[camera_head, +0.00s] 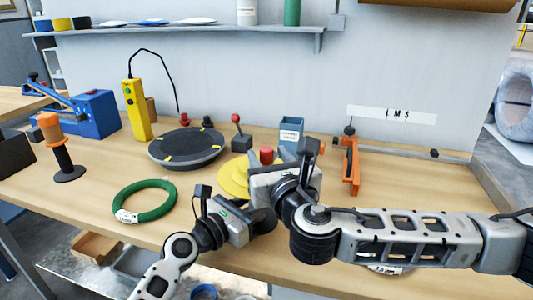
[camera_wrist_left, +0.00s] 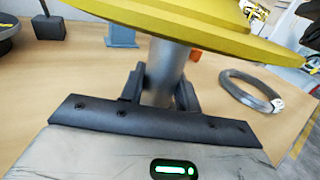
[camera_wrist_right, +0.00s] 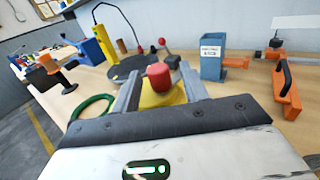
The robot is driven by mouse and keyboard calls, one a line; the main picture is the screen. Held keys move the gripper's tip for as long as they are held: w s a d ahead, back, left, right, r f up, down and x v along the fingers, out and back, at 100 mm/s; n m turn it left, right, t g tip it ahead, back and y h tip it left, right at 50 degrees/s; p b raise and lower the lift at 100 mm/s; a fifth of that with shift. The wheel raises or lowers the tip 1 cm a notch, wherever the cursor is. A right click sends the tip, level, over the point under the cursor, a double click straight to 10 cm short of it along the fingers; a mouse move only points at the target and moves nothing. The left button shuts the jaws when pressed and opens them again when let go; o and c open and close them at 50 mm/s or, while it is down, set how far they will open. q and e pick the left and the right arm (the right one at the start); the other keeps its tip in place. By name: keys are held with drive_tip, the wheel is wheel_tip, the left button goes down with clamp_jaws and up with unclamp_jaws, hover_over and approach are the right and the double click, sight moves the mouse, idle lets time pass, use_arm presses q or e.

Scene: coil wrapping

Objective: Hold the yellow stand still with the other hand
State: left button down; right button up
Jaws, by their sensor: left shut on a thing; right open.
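The yellow stand (camera_head: 234,180) is at the middle of the bench, with stepped yellow discs and a red knob (camera_head: 266,155) on top. In the left wrist view its yellow disc (camera_wrist_left: 195,28) is overhead and its grey post (camera_wrist_left: 164,75) is between my left fingers. My left gripper (camera_head: 262,214) is shut on that post, below the disc. My right gripper (camera_head: 264,176) is open over the stand. In the right wrist view the red knob (camera_wrist_right: 158,76) shows between its fingers; I cannot tell whether they touch it. My right gripper hides part of the stand in the head view.
A green coil (camera_head: 146,201) lies to the left, and a dark round turntable (camera_head: 187,147) is behind it. A blue bin (camera_head: 291,132) and an orange clamp (camera_head: 351,165) stand behind and right. A grey coil (camera_wrist_left: 250,92) lies near the front edge, mostly hidden by my right arm.

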drive_tip(key=shift+x, duration=0.9)
drive_tip(key=c, duration=0.9)
